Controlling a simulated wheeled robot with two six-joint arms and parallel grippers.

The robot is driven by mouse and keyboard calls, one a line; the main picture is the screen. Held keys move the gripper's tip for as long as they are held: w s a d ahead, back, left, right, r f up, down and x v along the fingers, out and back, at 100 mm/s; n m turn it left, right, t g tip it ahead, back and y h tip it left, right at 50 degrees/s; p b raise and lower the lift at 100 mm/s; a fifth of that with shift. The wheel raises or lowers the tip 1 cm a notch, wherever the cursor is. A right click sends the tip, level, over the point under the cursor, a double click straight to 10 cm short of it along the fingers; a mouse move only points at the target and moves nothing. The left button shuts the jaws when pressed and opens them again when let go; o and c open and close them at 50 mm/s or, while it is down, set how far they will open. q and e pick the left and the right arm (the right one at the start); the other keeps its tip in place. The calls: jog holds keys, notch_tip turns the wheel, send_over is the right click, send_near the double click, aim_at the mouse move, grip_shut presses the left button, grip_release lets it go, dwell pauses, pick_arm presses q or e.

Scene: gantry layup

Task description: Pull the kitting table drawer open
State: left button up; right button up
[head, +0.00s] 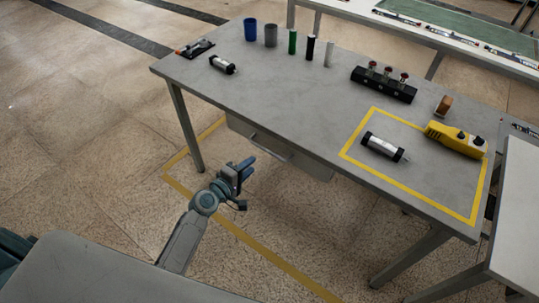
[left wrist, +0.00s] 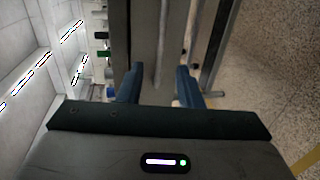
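The grey kitting table (head: 290,85) has a shallow drawer (head: 310,165) under its front edge, and the drawer looks shut. A slim bar handle (head: 270,147) runs along the drawer front. My left gripper (head: 244,172) is in front of the drawer and below the tabletop, apparently short of the handle. In the left wrist view its two blue fingers (left wrist: 160,88) are apart with nothing between their tips. The handle (left wrist: 163,45) and the drawer front (left wrist: 144,35) lie ahead of the gap. My right gripper is in neither view.
On the tabletop are a blue cup (head: 250,30), a grey cup (head: 271,36), a black rack (head: 384,84), a yellow device (head: 457,139) and a cylinder (head: 384,147) inside a yellow outline. A table leg (head: 186,130) stands left of the drawer. The floor before the drawer is clear.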

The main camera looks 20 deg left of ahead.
pick_arm(q)
jog(key=x, duration=0.9)
jog(key=shift+w, duration=0.2)
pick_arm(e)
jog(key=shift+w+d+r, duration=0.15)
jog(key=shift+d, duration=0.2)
pick_arm(q)
jog(key=shift+f, duration=0.1)
jog(key=shift+c, duration=0.2)
